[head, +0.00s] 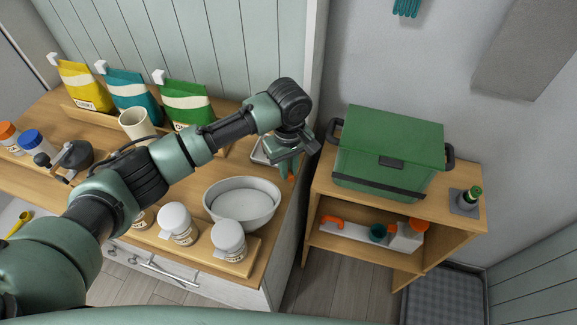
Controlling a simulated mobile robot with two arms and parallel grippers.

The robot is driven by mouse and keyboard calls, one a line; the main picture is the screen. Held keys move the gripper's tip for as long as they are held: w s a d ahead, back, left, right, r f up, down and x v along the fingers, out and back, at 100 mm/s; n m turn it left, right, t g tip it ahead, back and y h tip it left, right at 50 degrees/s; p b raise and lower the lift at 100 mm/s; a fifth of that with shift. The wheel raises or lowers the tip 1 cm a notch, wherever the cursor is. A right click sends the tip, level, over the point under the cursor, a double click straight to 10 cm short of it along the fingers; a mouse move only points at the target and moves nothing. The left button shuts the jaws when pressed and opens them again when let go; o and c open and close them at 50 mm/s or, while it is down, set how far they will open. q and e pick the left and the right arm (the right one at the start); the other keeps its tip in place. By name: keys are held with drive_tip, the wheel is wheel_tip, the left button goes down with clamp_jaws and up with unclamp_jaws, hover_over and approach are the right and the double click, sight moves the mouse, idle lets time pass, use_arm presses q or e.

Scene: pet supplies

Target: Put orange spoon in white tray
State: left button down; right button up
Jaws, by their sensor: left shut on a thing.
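My left arm reaches across the wooden counter from the left, and my left gripper (286,172) points down near the counter's right end. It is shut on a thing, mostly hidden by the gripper. A small orange piece (291,171) shows at the fingers and looks like part of the orange spoon. A white tray (258,153) lies at the gripper's left, partly covered by my wrist; only its edge shows. I cannot tell whether the spoon is over the tray or beside it. My right gripper is not in view.
A large white bowl (241,203) and white-lidded jars (177,223) stand in front of the gripper. Food bags (186,103) and a cream cup (136,123) stand behind my arm. At right, a green box (390,150) sits on a shelf unit holding an orange-handled item (332,221).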

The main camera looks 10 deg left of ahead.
use_arm(q)
drive_tip(key=c, duration=1.4)
unclamp_jaws()
drive_tip(key=shift+c, duration=0.2)
wheel_tip(320, 180, up, 12)
drive_tip(key=b, duration=0.2)
drive_tip(key=shift+b, duration=0.35)
